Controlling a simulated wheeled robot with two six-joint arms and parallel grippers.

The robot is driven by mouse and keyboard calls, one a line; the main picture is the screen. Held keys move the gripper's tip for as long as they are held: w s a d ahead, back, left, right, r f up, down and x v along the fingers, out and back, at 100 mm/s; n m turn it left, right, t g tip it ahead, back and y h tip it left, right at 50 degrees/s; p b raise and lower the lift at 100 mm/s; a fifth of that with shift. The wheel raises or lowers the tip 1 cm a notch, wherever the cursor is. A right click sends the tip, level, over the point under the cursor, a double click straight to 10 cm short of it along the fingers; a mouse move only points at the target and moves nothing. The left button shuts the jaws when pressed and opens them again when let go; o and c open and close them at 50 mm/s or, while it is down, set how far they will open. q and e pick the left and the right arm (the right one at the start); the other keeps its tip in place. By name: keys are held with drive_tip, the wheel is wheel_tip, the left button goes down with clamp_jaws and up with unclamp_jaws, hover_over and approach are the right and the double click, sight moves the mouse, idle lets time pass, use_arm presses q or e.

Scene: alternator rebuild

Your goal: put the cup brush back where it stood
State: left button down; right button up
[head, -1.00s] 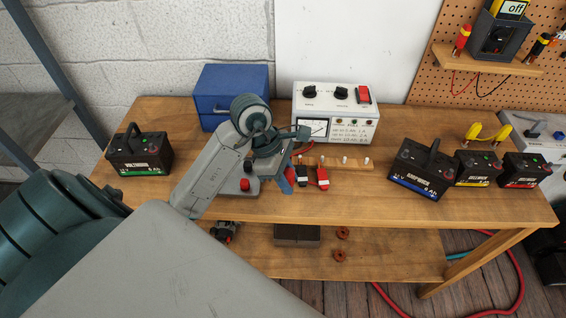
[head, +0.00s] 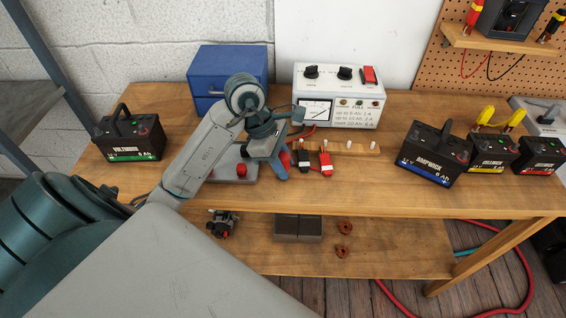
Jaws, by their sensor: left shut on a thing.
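My left gripper (head: 281,165) points down over the middle of the bench, in front of the blue box and left of the hanging clamps. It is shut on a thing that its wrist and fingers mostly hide. I take this for the cup brush, but cannot make out its shape. No other cup brush stands out on the bench. A wooden strip with upright pegs (head: 362,147) lies in front of the white charger, partly behind the gripper. My right gripper is not in view.
The workbench (head: 350,195) has a clear front strip. A black clamp (head: 303,159) and a red clamp (head: 326,163) are close right of the gripper. The charger (head: 340,95) and blue box (head: 226,75) stand behind. Batteries stand left (head: 130,138) and right (head: 434,153).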

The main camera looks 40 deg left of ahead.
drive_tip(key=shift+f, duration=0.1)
use_arm(q)
drive_tip(key=shift+f, duration=0.2)
drive_tip(key=c, duration=1.3)
unclamp_jaws()
drive_tip(key=shift+r, duration=0.1)
drive_tip(key=shift+o, duration=1)
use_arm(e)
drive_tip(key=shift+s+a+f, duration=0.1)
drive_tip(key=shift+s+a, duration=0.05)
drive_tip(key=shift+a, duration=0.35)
use_arm(q)
drive_tip(key=shift+r, duration=0.25)
drive_tip(key=p+v, duration=0.5)
drive_tip(key=v, duration=0.6)
drive_tip(key=shift+a+r+p, duration=0.25)
drive_tip(key=shift+r+p, duration=0.1)
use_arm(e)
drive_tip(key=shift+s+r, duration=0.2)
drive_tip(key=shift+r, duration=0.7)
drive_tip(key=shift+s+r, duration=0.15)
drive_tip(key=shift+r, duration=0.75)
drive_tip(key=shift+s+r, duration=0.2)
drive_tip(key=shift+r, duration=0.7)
